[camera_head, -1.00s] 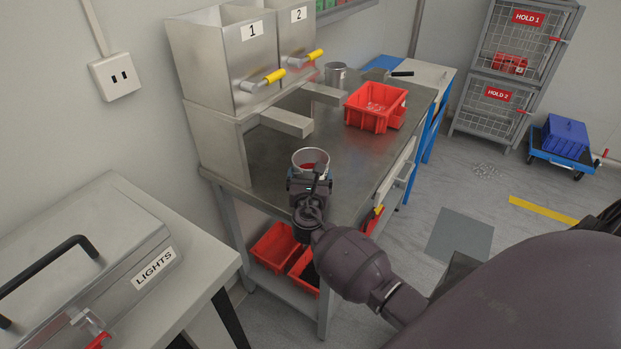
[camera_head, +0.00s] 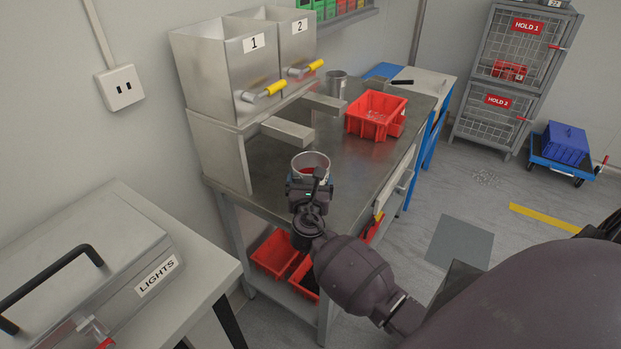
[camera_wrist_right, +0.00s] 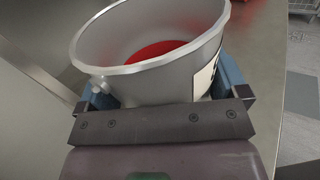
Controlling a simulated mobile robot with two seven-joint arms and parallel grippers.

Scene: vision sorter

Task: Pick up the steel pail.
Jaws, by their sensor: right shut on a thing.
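A steel pail (camera_head: 325,159) with red inside is at the near end of the metal workbench (camera_head: 262,178). My right gripper (camera_head: 309,186) is at its near side. In the right wrist view the pail (camera_wrist_right: 140,84) fills the space between the blue fingers of my right gripper (camera_wrist_right: 165,92), which is shut on it. The pail looks upright. A dark mark on a white label shows on its right side. The pail's base is hidden, so I cannot tell whether it touches the bench. My left gripper is not in view.
Two steel bins (camera_head: 225,75) with yellow handles stand at the bench's back left. A red crate (camera_head: 372,131) and a second steel vessel (camera_head: 337,85) stand farther along. Red trays (camera_head: 272,254) lie on the lower shelf. A LIGHTS box (camera_head: 130,240) is at the left.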

